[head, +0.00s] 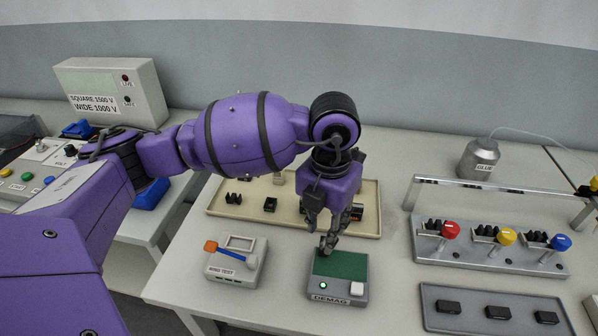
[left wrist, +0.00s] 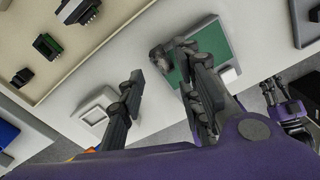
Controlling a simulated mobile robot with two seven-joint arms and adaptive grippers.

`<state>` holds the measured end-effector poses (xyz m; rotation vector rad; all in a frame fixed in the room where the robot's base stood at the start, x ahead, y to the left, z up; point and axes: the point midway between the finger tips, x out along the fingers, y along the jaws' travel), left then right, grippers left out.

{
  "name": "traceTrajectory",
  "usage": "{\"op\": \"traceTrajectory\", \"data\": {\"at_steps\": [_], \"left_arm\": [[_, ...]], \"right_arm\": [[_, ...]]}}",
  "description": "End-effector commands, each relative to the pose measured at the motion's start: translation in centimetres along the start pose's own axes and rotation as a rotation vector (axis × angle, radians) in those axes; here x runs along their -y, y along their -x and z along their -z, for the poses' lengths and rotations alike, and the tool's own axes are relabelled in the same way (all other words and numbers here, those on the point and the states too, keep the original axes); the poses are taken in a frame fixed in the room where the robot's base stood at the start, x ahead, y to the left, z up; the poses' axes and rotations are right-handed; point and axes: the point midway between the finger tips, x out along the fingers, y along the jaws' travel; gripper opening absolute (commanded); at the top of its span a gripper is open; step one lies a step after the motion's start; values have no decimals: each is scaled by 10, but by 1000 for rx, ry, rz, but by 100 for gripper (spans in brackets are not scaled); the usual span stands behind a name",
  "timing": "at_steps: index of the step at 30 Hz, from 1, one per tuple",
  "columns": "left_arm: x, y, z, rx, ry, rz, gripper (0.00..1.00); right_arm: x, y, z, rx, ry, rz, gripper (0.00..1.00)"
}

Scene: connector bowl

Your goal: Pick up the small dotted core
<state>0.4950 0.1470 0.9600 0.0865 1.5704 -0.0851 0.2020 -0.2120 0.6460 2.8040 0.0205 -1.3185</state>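Several small dark cores lie in the beige tray (head: 230,212): a black one (head: 233,198), a green-and-black one (head: 270,204) and others partly behind my arm. I cannot make out dots on any of them. In the left wrist view the tray holds a green-and-black core (left wrist: 47,46), a dark one (left wrist: 22,77) and a larger one (left wrist: 78,10). My left gripper (head: 332,232) points down over the tray's front edge and the DEMAG box. My right gripper (left wrist: 272,88) shows only in the left wrist view.
The DEMAG box (head: 337,290) with its green pad stands just below my left gripper. The tester (head: 236,262) with an orange-and-blue tool stands to its left. At right are a rack with coloured knobs (head: 490,252), a grey tray of black blocks (head: 455,325) and a GLUE jar (head: 478,158).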

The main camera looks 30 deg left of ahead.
Motion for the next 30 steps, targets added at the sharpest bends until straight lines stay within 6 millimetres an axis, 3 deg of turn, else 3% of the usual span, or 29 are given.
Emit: {"op": "traceTrajectory", "data": {"at_steps": [9, 17, 25, 30], "left_arm": [[1, -42, -2, 2, 1, 1, 32], [0, -46, -3, 5, 0, 1, 32], [0, -46, -3, 5, 0, 0, 0], [0, -46, -3, 4, 0, 0, 0]], "right_arm": [[4, 1, 8, -13, -9, 4, 22], [4, 1, 7, -10, -11, 3, 22], [4, 3, 3, -4, -12, 2, 22], [4, 3, 2, -1, -12, 2, 22]]}}
